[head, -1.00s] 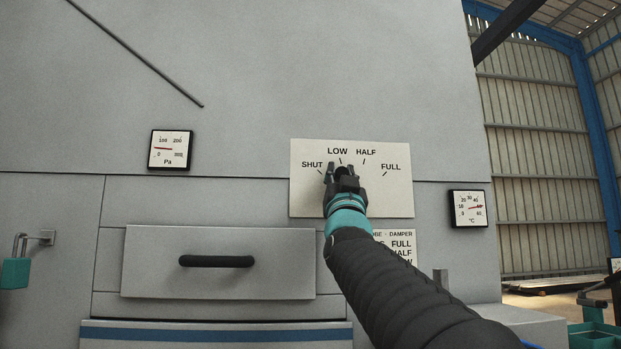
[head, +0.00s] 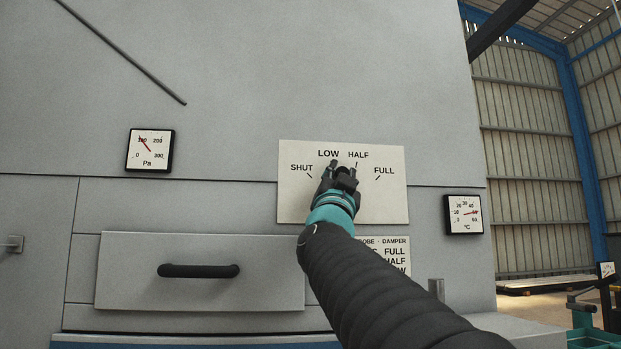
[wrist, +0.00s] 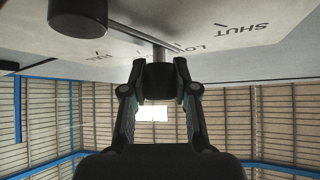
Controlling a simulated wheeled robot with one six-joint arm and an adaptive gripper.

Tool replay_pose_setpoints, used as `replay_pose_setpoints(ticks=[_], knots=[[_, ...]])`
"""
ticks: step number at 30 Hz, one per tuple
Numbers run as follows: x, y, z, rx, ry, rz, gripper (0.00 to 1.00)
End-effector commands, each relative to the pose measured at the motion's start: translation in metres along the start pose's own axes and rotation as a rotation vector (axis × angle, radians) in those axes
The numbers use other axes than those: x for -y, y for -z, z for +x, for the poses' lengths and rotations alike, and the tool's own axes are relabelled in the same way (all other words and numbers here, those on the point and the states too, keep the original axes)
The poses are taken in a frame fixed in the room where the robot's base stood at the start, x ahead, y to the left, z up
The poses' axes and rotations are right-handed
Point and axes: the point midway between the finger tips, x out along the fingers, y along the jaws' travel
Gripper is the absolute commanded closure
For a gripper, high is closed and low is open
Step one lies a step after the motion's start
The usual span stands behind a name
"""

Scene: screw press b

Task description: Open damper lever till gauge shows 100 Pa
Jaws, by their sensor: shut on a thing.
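The damper plate (head: 390,205) is pale, with marks SHUT, LOW, HALF and FULL in an arc. My gripper (head: 343,172) is in front of it, below the space between LOW and HALF. In the wrist view my gripper (wrist: 158,90) is shut on the dark knob of the damper lever (wrist: 157,78), which stands off the plate on a short metal pin. A thin bar and a dark round hub show beside it. My gripper hides most of the lever in the head view. The Pa gauge (head: 150,151) has its red needle pointing up-left, at about the 100 label.
A °C gauge (head: 464,214) is on the right of the panel. A drawer with a black handle (head: 199,271) is at the lower left. A printed card (head: 393,253) below the plate is partly hidden by my arm.

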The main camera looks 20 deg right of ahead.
Motion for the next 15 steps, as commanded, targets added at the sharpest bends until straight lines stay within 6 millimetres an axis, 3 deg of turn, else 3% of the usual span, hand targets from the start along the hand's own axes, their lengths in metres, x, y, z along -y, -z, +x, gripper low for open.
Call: replay_pose_setpoints(ticks=[2,3,6,15], knots=[[-0.0003,-0.0004,0.0003,0.002,0.000,-0.001,1.00],[-0.0007,-0.0003,0.0005,0.001,0.000,-0.002,0.67],[-0.0013,0.0001,0.0007,0.000,-0.001,-0.003,0.46],[-0.0008,0.0003,0.0000,0.000,0.000,-0.003,0.46]])
